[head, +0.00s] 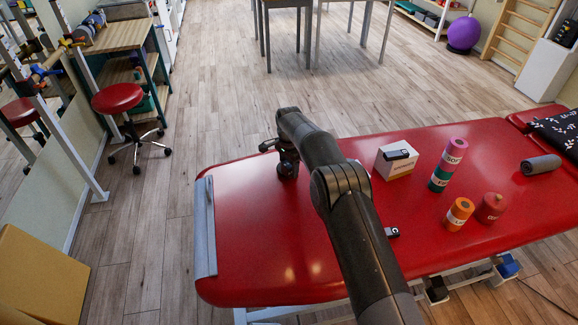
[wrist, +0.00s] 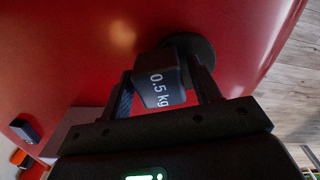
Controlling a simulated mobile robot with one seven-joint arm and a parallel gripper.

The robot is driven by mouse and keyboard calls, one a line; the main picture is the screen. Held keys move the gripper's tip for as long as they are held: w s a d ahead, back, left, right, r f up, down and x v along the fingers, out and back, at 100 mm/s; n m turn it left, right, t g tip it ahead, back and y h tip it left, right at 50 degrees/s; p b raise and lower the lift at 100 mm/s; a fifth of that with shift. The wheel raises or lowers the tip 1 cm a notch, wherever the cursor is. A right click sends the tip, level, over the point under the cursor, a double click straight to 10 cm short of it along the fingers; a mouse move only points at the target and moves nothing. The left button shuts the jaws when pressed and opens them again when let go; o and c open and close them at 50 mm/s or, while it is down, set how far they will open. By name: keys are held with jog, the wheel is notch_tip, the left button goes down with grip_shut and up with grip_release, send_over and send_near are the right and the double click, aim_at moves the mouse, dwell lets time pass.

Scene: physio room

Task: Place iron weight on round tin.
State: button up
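The iron weight (wrist: 160,82) is a dark block marked 0.5 kg with a wider round disc at its far end, close to the red couch top. My gripper (wrist: 160,70) has one finger on each side of it; whether they press on it I cannot tell. In the head view my gripper (head: 287,158) is low over the left part of the couch, and the weight is mostly hidden there. A dark red round container (head: 490,208) with a pale label, probably the round tin, stands on the right part of the couch, well away from my gripper.
The red couch (head: 260,240) carries a white box (head: 396,162) with a dark object on top, a pink-and-green stack (head: 447,165), an orange roll (head: 459,213), a small black block (head: 392,232) and a grey roll (head: 541,165). The couch's left part is mostly clear.

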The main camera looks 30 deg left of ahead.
jog(key=shift+o, duration=0.4)
jog(key=shift+r, duration=0.1)
notch_tip(320, 180, up, 12)
dwell(0.3)
